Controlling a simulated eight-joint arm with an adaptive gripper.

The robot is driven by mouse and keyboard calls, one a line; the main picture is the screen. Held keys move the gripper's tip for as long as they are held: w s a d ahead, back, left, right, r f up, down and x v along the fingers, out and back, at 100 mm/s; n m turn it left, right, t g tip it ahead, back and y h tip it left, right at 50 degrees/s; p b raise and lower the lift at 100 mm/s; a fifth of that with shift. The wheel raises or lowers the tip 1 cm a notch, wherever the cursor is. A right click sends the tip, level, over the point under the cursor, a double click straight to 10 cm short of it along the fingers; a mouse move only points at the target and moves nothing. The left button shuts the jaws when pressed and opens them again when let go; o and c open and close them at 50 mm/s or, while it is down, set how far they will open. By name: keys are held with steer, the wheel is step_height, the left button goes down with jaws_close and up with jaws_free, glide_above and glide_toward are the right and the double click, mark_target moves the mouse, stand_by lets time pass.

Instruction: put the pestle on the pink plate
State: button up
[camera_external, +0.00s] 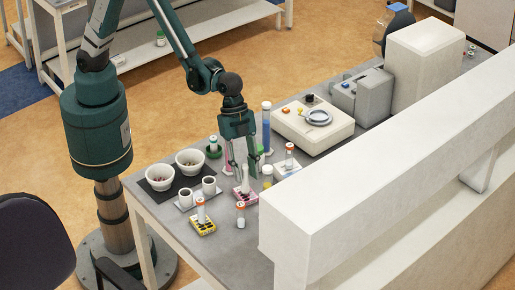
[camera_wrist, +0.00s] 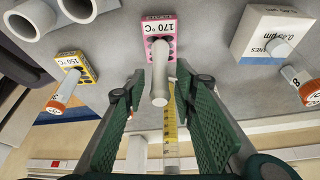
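The pink plate (camera_external: 246,199) lies on the grey bench below my gripper. In the wrist view, the pink plate (camera_wrist: 169,26) has dark holes and a "170 °C" label. The white pestle (camera_wrist: 159,72) stands roughly upright with its far end at the plate; it also shows in the external view (camera_external: 245,180). My gripper (camera_external: 243,173) points down, its fingers on either side of the pestle. In the wrist view, my gripper (camera_wrist: 160,92) has its green fingers wide apart, with gaps between them and the pestle. The exact contact of pestle and plate is hard to see.
A yellow block (camera_external: 203,227) with an orange-capped vial stands close by at front left, and a loose vial (camera_external: 241,215) at front. Two white mortars (camera_external: 159,178) and two cups (camera_external: 209,187) stand left. Cylinders and a white box (camera_wrist: 272,38) crowd the other side. A white shelf (camera_external: 350,150) bounds the right.

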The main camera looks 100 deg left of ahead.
steer(key=shift+r, duration=0.25)
steer(key=v, duration=1.1)
steer(key=shift+r, duration=0.4)
steer(key=shift+a, duration=0.1)
steer(key=shift+a, duration=0.1)
stand_by(0.4)
steer(key=s+a+r+n+t+y, duration=0.1)
steer(key=s+a+r+n, duration=0.3)
steer(key=a, duration=0.5)
steer(key=s+a+r+n+t, duration=0.1)
steer(key=s+a+r, duration=0.1)
steer(key=a+r, duration=0.6)
steer(key=s+a+r+n+t+y, duration=0.2)
steer(key=s+a+n, duration=0.5)
steer(key=s+a, duration=0.8)
steer(key=shift+s+a+t+y, duration=0.3)
steer(key=shift+a+t+y, duration=0.15)
steer(key=shift+a, duration=1.15)
